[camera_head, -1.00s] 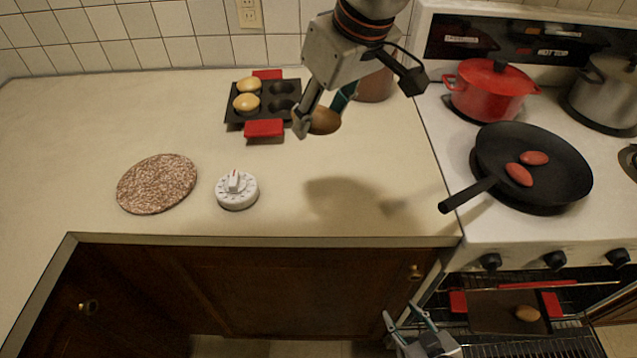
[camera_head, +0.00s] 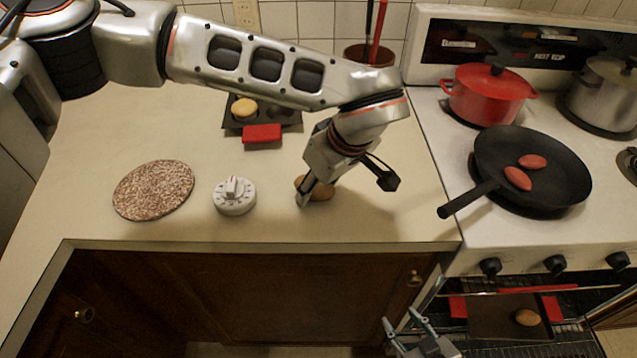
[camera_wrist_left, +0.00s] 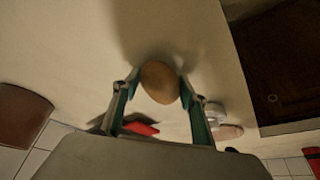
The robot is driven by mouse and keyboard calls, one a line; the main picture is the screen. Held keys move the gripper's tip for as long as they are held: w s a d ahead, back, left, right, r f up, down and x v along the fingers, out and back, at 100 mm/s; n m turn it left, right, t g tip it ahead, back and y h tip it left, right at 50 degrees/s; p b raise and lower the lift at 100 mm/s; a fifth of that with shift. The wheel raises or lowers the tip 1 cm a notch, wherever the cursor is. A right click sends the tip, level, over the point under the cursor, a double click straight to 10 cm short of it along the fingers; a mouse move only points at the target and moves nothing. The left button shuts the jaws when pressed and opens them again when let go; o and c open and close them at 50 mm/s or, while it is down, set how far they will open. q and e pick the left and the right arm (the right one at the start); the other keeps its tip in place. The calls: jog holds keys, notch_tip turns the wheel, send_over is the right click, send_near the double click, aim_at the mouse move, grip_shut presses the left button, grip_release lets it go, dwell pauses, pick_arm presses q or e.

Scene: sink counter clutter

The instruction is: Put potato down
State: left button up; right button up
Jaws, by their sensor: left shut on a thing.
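A brown potato (camera_head: 322,191) is between the fingers of my left gripper (camera_head: 315,192), low over the counter right of the white timer. In the left wrist view the potato (camera_wrist_left: 160,82) sits between both fingertips, and my left gripper (camera_wrist_left: 160,88) is shut on it. The counter (camera_head: 380,215) is pale, and a shadow lies beside the potato; I cannot tell whether the potato touches the surface. My right gripper (camera_head: 408,328) is at the bottom by the open oven, its fingers spread apart and empty.
A white timer (camera_head: 234,197) and a speckled round mat (camera_head: 153,190) lie to the left. A muffin tin (camera_head: 262,134) stands behind, partly hidden by my left arm. A black pan (camera_head: 560,185) and red pot (camera_head: 487,98) are on the stove. A tray with a potato (camera_head: 527,317) is in the oven.

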pick_arm(q)
jog(key=shift+f, duration=0.15)
jog(key=o, duration=1.2)
